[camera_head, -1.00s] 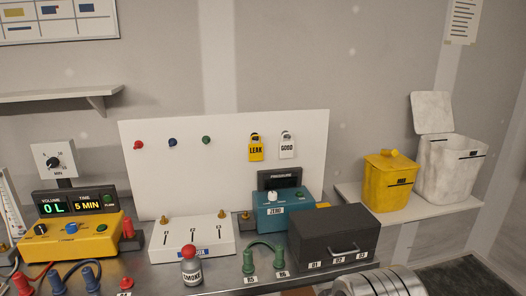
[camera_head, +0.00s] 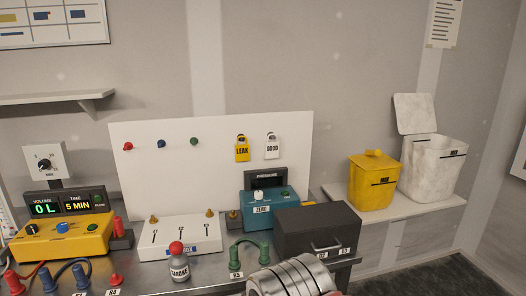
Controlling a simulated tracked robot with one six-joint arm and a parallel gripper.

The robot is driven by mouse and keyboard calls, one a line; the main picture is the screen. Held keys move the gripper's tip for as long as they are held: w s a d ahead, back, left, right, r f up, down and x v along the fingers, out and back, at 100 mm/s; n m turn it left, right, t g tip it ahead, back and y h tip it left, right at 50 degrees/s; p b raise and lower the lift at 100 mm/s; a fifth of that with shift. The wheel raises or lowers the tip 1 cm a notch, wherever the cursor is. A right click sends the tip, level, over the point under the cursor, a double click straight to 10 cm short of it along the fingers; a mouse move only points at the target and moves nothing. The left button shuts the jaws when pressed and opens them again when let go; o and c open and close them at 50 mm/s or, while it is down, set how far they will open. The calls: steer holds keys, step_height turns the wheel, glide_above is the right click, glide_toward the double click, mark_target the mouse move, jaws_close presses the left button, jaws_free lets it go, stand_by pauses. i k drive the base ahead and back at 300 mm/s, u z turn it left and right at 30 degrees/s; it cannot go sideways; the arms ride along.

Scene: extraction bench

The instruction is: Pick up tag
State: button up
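Two tags hang side by side on pegs near the upper right of the white board (camera_head: 180,175). One is a yellow tag (camera_head: 242,150) marked LEAK. The other is a white tag (camera_head: 272,149) marked GOOD, just to its right. Both hang upright and uncovered. A ribbed metal part of my arm shows at the bottom edge, in front of the black box, well below the tags. My gripper's fingers are not in view.
A black box (camera_head: 310,228) with a handle and a teal pressure device (camera_head: 262,206) stand below the tags. A smoke bottle (camera_head: 179,266) and green connectors (camera_head: 236,257) stand in front. A yellow bin (camera_head: 373,182) and white bin (camera_head: 432,170) stand right.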

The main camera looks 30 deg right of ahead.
mark_target(272, 149)
steer(key=z, duration=0.05)
steer(key=i, duration=1)
steer(key=u, duration=0.05)
